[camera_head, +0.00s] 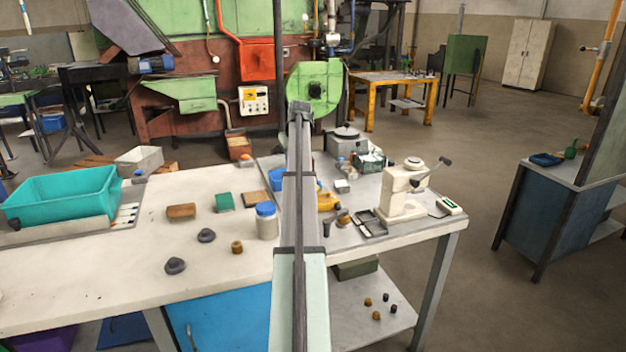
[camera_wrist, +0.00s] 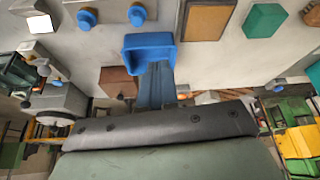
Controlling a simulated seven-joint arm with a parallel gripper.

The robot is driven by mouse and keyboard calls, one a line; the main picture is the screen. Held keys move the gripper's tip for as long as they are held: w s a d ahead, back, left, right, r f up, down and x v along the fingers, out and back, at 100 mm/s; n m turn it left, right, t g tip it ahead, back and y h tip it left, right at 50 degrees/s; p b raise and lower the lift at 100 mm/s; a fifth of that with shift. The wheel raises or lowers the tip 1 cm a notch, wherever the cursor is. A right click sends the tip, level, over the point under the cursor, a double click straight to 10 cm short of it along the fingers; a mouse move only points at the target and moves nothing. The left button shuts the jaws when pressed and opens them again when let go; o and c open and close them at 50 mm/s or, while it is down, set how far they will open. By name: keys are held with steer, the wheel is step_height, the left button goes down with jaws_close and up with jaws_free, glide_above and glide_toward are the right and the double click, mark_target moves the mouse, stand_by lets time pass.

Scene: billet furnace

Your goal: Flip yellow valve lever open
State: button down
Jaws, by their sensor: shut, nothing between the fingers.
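A yellow pipe (camera_head: 602,60) stands at the far right of the head view, with a small lever-like fitting (camera_head: 589,48) on its left side. I cannot tell whether this fitting is the valve lever, or how it is set. A small yellow object (camera_head: 327,201) lies on the bench just right of my arm, partly hidden by it; its shape is unclear. My gripper's dark bolted body (camera_wrist: 160,128) crosses the lower wrist view above the bench.
The white bench (camera_head: 120,260) holds a teal bin (camera_head: 62,192), a jar (camera_head: 266,222), a green block (camera_head: 223,202) and a white press (camera_head: 402,190). A blue open container (camera_wrist: 150,47) is close in the wrist view. A blue cabinet (camera_head: 545,210) stands right; floor between is clear.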

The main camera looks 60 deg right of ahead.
steer(key=s+d+r, duration=0.1)
steer(key=s+d, duration=0.2)
steer(key=s, duration=0.4)
steer(key=shift+s+r+g+y, duration=0.3)
steer(key=shift+f, duration=0.1)
steer(key=shift+s+a+f, duration=0.1)
steer(key=shift+s+f, duration=0.05)
steer(key=shift+f, duration=4.85)
